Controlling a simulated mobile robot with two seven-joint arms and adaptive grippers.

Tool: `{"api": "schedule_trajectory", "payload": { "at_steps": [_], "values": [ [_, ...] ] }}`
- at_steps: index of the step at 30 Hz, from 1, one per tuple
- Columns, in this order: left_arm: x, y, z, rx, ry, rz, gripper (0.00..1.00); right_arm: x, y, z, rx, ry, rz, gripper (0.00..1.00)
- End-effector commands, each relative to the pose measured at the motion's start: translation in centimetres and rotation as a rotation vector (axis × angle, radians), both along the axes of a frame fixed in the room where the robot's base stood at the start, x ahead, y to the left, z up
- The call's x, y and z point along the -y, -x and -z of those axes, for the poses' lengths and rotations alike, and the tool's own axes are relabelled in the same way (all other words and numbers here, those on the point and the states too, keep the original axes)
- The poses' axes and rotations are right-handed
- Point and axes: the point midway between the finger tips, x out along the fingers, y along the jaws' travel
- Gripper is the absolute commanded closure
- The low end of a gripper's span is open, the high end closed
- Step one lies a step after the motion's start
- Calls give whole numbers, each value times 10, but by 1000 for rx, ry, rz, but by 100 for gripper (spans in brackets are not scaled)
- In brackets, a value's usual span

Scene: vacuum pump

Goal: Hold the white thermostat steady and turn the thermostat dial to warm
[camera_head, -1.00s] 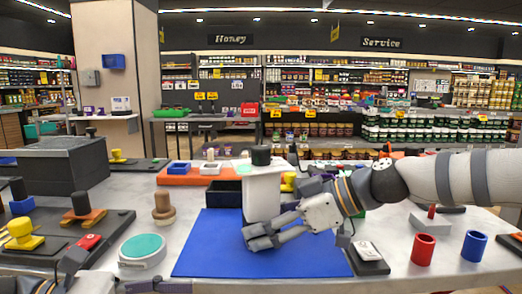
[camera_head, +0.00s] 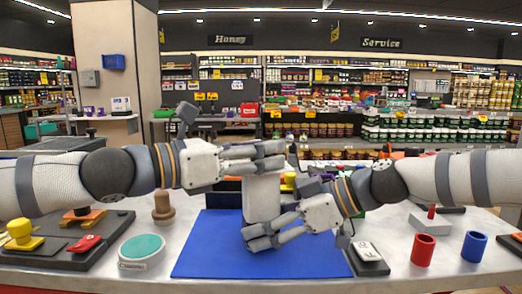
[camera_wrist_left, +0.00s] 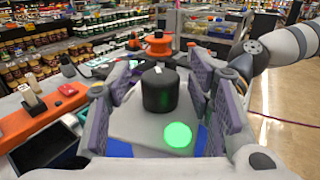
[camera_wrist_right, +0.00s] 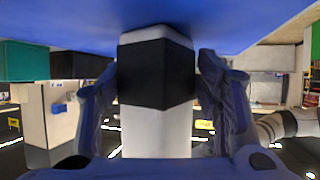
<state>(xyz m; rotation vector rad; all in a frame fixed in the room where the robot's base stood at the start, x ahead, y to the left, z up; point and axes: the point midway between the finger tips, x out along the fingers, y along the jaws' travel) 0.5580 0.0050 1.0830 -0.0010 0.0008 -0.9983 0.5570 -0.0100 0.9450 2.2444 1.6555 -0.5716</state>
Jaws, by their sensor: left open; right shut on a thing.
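The white thermostat (camera_head: 262,198) stands upright on the blue mat (camera_head: 200,258). My right gripper (camera_head: 258,238) is shut on its lower part from the right; in the right wrist view the thermostat (camera_wrist_right: 156,130) is between the fingers, with a black band around it. My left gripper (camera_head: 275,156) is at the thermostat's top, hiding the dial in the head view. In the left wrist view the black dial (camera_wrist_left: 159,90) with a white mark sits on the grey-white top between the open fingers. A lit green spot (camera_wrist_left: 177,134) is beside the dial.
A round teal-topped device (camera_head: 142,250) is left of the mat. A brown peg (camera_head: 162,207) stands behind it. A red cup (camera_head: 423,249) and a blue cup (camera_head: 473,246) stand to the right. A small white-topped block (camera_head: 368,252) is beside the mat.

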Motion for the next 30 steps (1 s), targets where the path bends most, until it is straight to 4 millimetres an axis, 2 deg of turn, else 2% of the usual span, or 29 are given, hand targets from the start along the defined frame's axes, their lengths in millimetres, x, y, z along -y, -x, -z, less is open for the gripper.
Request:
{"api": "schedule_trajectory", "payload": {
  "at_steps": [9, 11, 15, 16, 30],
  "values": [
    [5, -3, 1, 0, 0, 0, 52, 0, 1, 3, -4, 3, -1, 57],
    [5, -3, 1, 0, 0, 0, 64, 0, 1, 3, -4, 3, -1, 57],
    [5, -3, 1, 0, 0, 0, 95, 0, 1, 3, -4, 3, -1, 57],
    [5, -3, 1, 0, 0, 0, 100, 0, 1, 3, -4, 3, -1, 57],
    [16, 1, 7, -9, -5, -49, 100, 0, 1, 3, -5, 3, -3, 58]
  ]
}}
